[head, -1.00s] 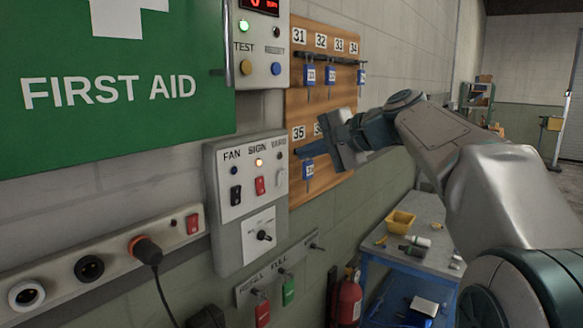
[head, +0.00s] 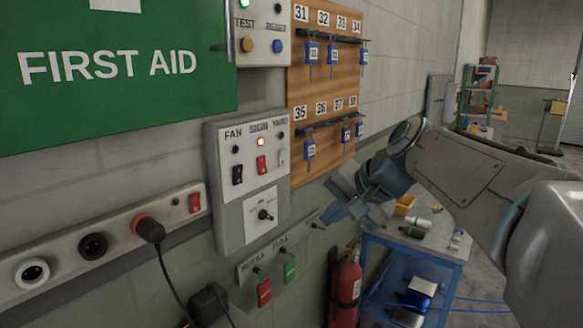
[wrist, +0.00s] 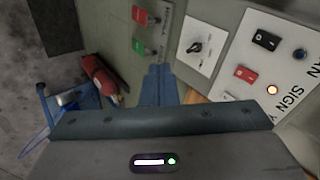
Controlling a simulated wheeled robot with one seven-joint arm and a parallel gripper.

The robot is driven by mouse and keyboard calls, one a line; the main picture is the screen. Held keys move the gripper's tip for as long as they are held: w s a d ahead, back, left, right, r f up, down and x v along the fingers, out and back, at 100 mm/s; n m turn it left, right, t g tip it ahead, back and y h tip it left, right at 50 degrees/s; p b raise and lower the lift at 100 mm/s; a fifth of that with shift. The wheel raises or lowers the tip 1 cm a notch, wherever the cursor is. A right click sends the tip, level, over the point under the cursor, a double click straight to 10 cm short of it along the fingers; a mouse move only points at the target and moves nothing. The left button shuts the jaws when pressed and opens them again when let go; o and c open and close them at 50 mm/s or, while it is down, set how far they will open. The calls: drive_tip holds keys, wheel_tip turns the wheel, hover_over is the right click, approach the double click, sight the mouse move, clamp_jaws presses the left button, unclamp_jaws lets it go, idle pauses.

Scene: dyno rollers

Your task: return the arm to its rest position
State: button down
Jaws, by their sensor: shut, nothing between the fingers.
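My gripper (head: 334,212) is shut and empty. In the head view it hangs in the air below the wooden key board (head: 346,78) and right of the grey switch panel (head: 226,192), pointing down and to the left. My arm reaches in from the right edge. In the wrist view the shut blue fingers (wrist: 158,84) show in front of the wall, close to the switch panel in the picture. I cannot tell the exact gap to the wall.
Red and green tags (head: 290,269) hang on a rail below the switch panel. A red fire extinguisher (head: 345,288) and a blue-framed workbench (head: 415,247) stand beneath the gripper. A socket strip (head: 65,252) with a plugged cable runs along the left wall.

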drive_tip(key=s+d+f+n+g+h, duration=0.1)
drive_tip(key=s+d+f+n+h, duration=0.1)
drive_tip(key=s+f, duration=0.7)
drive_tip(key=s+d+f+n+g+h, duration=0.1)
drive_tip(key=s+d+f+n+h, duration=0.2)
drive_tip(key=s+f, duration=0.6)
drive_tip(key=shift+s+d+f+n+g+h, duration=0.35)
drive_tip(key=shift+d+f, duration=0.35)
drive_tip(key=shift+d, duration=0.35)
